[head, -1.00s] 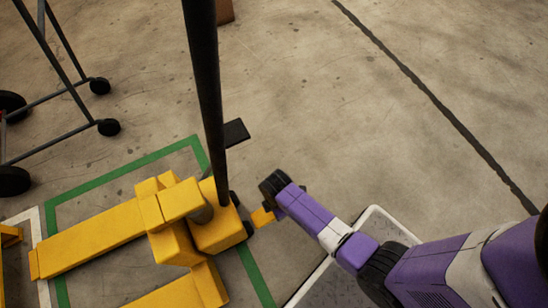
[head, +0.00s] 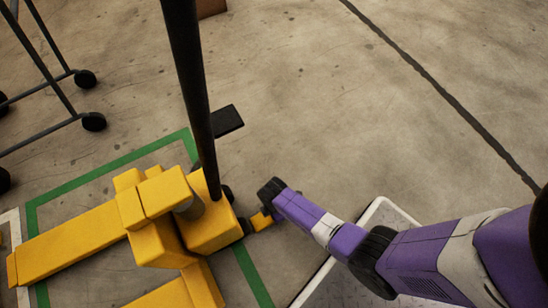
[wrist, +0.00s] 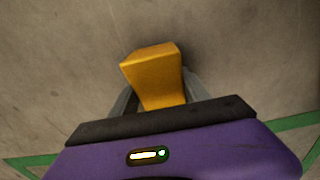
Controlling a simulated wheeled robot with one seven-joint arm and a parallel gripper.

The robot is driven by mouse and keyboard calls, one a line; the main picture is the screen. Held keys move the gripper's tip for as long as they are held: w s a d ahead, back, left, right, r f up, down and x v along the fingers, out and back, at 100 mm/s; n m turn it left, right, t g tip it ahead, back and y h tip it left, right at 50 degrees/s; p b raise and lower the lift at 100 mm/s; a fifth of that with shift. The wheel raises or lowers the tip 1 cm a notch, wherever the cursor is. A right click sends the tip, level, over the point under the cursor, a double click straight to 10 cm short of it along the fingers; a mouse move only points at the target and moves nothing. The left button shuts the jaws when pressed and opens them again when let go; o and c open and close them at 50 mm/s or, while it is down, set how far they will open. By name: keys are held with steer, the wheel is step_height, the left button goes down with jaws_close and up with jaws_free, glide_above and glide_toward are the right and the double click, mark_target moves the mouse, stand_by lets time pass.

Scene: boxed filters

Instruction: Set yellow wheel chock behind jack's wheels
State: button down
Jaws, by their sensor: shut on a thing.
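The yellow pallet jack (head: 165,225) stands at the left in the head view, with its black handle (head: 190,85) rising and small dark wheels (head: 228,194) at its right end. The yellow wheel chock (head: 261,221) is just right of those wheels, low near the floor. My gripper (head: 265,214) is shut on it; the fingers are mostly hidden behind my wrist in the head view. In the wrist view, the chock (wrist: 153,76) sticks out between the grey fingers (wrist: 158,98). I cannot tell whether it touches the floor or a wheel.
A green floor line (head: 105,170) frames the jack. A dark flat plate (head: 227,121) lies behind the handle. A wheeled cart frame (head: 50,100) stands at the upper left. The concrete floor at the upper right is clear apart from a dark line (head: 440,90).

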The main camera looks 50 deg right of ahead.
steer(key=shift+r, duration=0.1)
steer(key=c, duration=0.5)
jaws_free()
step_height(320, 180, up, 12)
steer(key=p, duration=0.7)
steer(key=shift+p, duration=0.4)
